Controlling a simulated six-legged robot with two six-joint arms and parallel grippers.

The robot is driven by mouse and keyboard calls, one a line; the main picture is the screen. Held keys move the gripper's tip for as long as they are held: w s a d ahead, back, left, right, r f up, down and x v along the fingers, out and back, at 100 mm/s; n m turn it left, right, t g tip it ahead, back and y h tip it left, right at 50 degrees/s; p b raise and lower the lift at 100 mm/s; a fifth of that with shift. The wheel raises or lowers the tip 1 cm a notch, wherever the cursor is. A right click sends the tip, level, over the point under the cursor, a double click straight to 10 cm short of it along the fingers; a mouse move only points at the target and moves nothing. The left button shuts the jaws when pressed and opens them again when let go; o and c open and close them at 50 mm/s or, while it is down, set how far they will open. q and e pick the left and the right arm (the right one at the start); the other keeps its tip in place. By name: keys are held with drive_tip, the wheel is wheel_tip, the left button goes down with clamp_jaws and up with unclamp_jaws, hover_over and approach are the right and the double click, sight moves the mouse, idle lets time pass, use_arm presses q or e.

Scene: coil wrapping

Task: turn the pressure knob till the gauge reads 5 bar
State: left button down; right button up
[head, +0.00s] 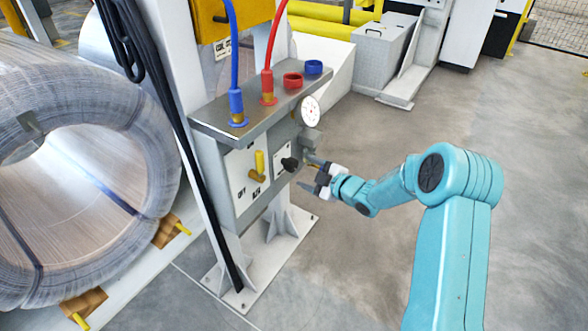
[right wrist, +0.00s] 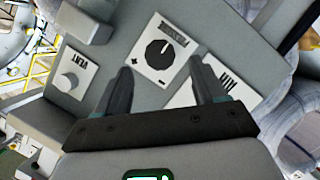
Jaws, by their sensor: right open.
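The black pressure knob (head: 290,164) sticks out of the grey control box (head: 232,205). In the right wrist view the knob (right wrist: 158,53) sits on a white plate marked PRESSURE, with plus and minus signs. My right gripper (head: 309,172) is open and empty, just to the right of the knob in the head view. In the right wrist view its two fingers (right wrist: 161,66) are spread, with the knob ahead of the gap between them. The round white gauge (head: 311,110) stands above the knob; its reading is too small to make out. My left gripper is not in view.
A yellow lever (head: 258,166) sits left of the knob. A VENT knob (right wrist: 68,82) shows in the right wrist view. Blue (head: 237,105) and red (head: 268,85) hose fittings stand on top of the box. A large wrapped coil (head: 150,150) is at left. The floor at right is clear.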

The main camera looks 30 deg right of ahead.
sight(295, 166)
drive_tip(key=b+x, duration=0.1)
drive_tip(key=x, duration=0.6)
drive_tip(key=shift+w, duration=0.1)
drive_tip(key=c, duration=1)
